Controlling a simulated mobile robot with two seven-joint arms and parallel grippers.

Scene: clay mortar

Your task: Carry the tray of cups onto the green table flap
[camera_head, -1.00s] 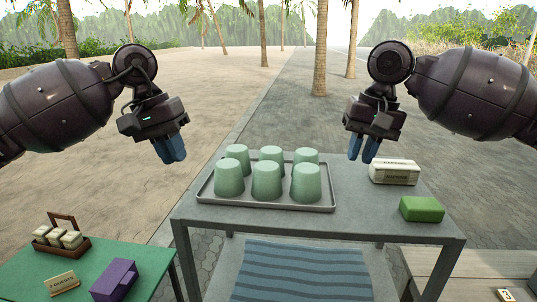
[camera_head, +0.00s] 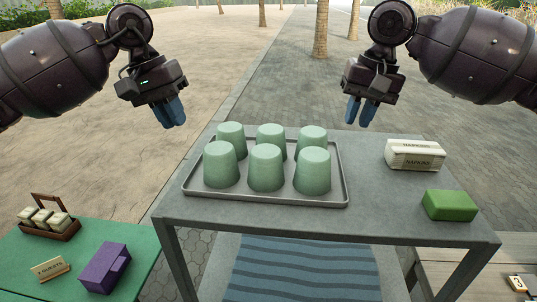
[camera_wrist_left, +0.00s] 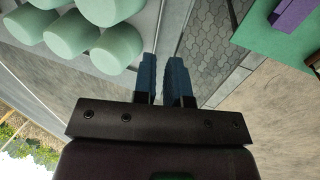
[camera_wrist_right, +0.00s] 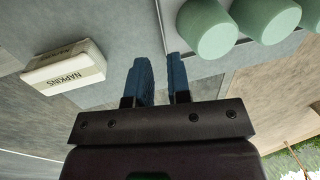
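A grey tray (camera_head: 268,201) holds several upside-down pale green cups (camera_head: 265,168) in two rows on the grey table. The green table flap (camera_head: 145,246) is at the lower left, apart from the grey table. My left gripper (camera_head: 174,113) hangs empty above and behind the tray's left end. In the left wrist view its blue fingers (camera_wrist_left: 165,80) have a small gap between them. My right gripper (camera_head: 360,112) hangs empty behind the tray's right end. In the right wrist view its fingers (camera_wrist_right: 158,82) stand apart, with the tray edge just beyond.
A napkin box (camera_head: 415,155) and a green block (camera_head: 449,205) sit on the grey table (camera_head: 400,215) right of the tray. The flap carries a wooden caddy of jars (camera_head: 48,220), a small sign (camera_head: 50,269) and a purple box (camera_head: 105,267).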

